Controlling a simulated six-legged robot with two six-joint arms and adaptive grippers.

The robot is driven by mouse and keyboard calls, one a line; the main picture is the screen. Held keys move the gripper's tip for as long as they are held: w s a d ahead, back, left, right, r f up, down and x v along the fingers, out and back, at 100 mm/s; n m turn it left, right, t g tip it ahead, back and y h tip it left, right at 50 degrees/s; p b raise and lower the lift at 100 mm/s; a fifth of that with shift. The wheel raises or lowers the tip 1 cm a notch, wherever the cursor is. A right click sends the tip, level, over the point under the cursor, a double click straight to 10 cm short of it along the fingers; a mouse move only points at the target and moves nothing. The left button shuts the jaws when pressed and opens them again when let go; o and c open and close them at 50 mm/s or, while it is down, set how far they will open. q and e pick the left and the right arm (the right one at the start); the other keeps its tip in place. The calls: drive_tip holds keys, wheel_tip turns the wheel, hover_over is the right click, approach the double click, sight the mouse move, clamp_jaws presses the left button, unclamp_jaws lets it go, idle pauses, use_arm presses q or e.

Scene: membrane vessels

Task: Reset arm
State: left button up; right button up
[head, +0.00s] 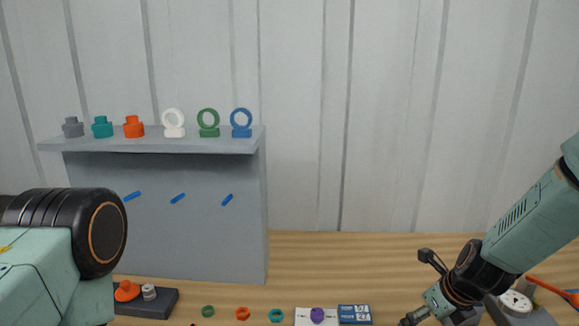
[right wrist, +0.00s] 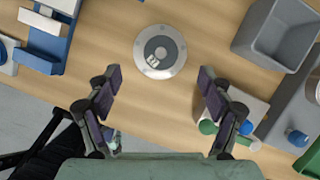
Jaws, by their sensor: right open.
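My right gripper (head: 415,289) shows at the lower right of the head view, above the wooden table (head: 390,248). In the right wrist view the two dark fingers of my right gripper (right wrist: 158,85) stand wide apart with nothing between them. A round metal disc (right wrist: 145,64) with a dark centre lies on the table beyond the fingertips, apart from them. My left arm shows at the left edge of the head view, but its gripper is out of the picture.
A grey shelf (head: 150,147) carries coloured plugs and rings. Small rings, a purple part (head: 317,315) and a blue card (head: 354,314) lie along the table's front. A grey bin (right wrist: 283,32) stands at upper right in the wrist view, with green and blue caps below.

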drive_tip(key=shift+r, duration=0.1)
idle(0.5)
drive_tip(key=shift+a+v, duration=0.4)
drive_tip(key=shift+v, duration=3.15)
drive_tip(key=shift+d+x, duration=0.2)
drive_tip(key=shift+x, duration=2.7)
drive_tip(key=shift+d+x, duration=0.2)
drive_tip(key=shift+x, duration=2.7)
drive_tip(key=shift+w+r+p, duration=0.2)
drive_tip(key=shift+r+p, duration=0.7)
drive_tip(key=shift+p, duration=0.15)
wheel_tip(320, 180, up, 3)
drive_tip(key=p, duration=0.3)
drive_tip(key=shift+s, duration=0.1)
